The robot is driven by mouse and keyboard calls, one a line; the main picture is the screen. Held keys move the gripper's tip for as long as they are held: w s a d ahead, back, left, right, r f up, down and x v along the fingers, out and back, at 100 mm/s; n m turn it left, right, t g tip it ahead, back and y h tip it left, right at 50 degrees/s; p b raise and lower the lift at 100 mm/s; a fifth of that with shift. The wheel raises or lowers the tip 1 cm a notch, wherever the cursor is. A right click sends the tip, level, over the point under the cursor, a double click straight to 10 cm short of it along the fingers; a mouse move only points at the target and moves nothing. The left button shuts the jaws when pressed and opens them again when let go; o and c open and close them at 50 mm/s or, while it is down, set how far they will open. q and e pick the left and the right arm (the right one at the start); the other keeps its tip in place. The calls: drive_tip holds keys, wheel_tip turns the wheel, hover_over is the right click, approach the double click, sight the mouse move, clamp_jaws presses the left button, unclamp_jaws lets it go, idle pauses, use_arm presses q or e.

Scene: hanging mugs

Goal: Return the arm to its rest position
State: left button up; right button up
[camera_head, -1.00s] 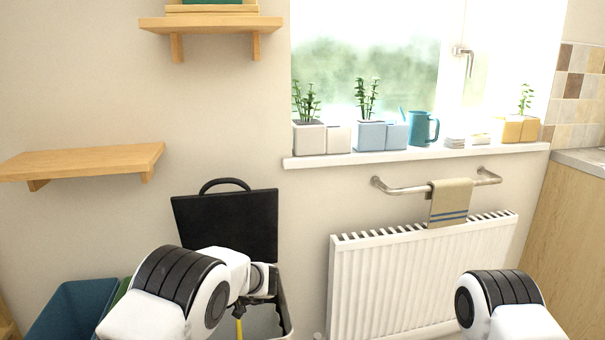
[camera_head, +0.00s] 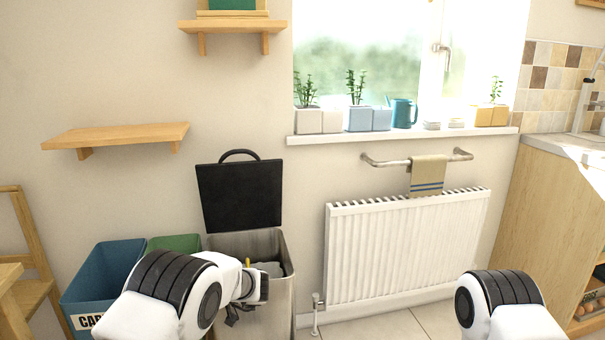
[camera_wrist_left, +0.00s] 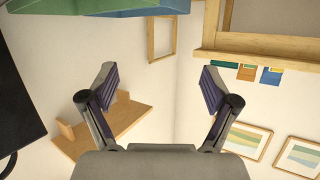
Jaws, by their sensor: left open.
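My left arm (camera_head: 185,290) reaches in from the lower left of the head view, white with black bands. Its gripper (camera_head: 234,316) hangs in front of the grey metal bin, small and partly hidden by the wrist. In the left wrist view the gripper (camera_wrist_left: 159,78) has its two fingers wide apart with nothing between them. My right arm (camera_head: 500,300) shows only as a white and black joint at the lower right; its gripper is out of view.
The metal bin (camera_head: 281,300) stands open with its black lid (camera_head: 240,195) raised. A blue bin (camera_head: 98,280) and a green bin (camera_head: 175,242) stand to its left. A white radiator (camera_head: 400,245) is to the right, and a wooden shelf (camera_head: 118,136) is above left.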

use_arm(q)
drive_tip(key=s+a+f+m+t+b, duration=0.1)
drive_tip(key=s+a+f+m+b, duration=0.3)
drive_tip(key=f, duration=0.5)
drive_tip(key=s+a+f+m+b, duration=0.1)
drive_tip(key=s+a+f+m, duration=0.3)
drive_tip(key=f, duration=0.5)
drive_tip(key=s+d+f+m+g+h+b, duration=0.1)
drive_tip(key=s+d+f+m+h, duration=0.2)
drive_tip(key=s+f, duration=0.65)
drive_tip(key=s+f+m+h+b, duration=0.25)
drive_tip(key=s+f+h, duration=0.3)
drive_tip(key=s, duration=0.65)
drive_tip(key=s+d+g+h, duration=0.2)
drive_tip(key=s+d, duration=0.2)
drive_tip(key=s, duration=0.4)
drive_tip(key=s+d+g+h, duration=0.25)
drive_tip(key=s+d, duration=0.25)
drive_tip(key=s, duration=0.3)
wheel_tip(320, 180, up, 29)
drive_tip(key=p, duration=2.9)
drive_tip(key=shift+f+h+p, duration=0.2)
drive_tip(key=shift+h+p, duration=0.1)
